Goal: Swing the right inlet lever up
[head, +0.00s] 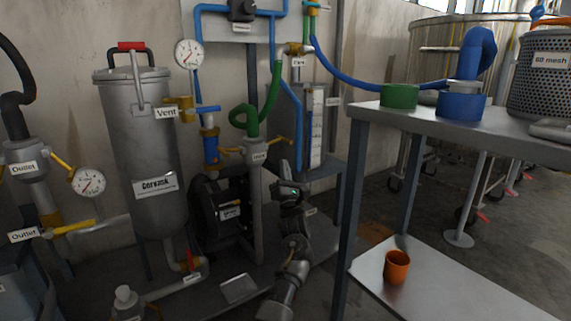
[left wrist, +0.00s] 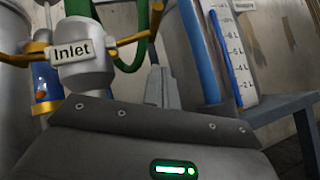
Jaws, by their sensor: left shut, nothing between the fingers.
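The inlet valve (head: 256,153) is a grey body with a green hose above it, left of centre in the head view. In the left wrist view its white Inlet label (left wrist: 76,50) is readable. The right inlet lever (left wrist: 140,37) is yellow; it sticks out to the right of the body and bends near its end. It looks small in the head view (head: 279,143). My left gripper (head: 284,171) is just below and right of the valve. In the left wrist view its fingers (left wrist: 161,88) are shut and empty, below and right of the lever, apparently apart from it. My right gripper is not in view.
A left yellow lever (head: 230,151) is on the valve's other side. A scaled level gauge (head: 316,128) stands right of the valve, and a black pump (head: 217,212) below left. A grey table (head: 440,122) with a lower shelf stands at right. An orange cup (head: 397,268) is on the shelf.

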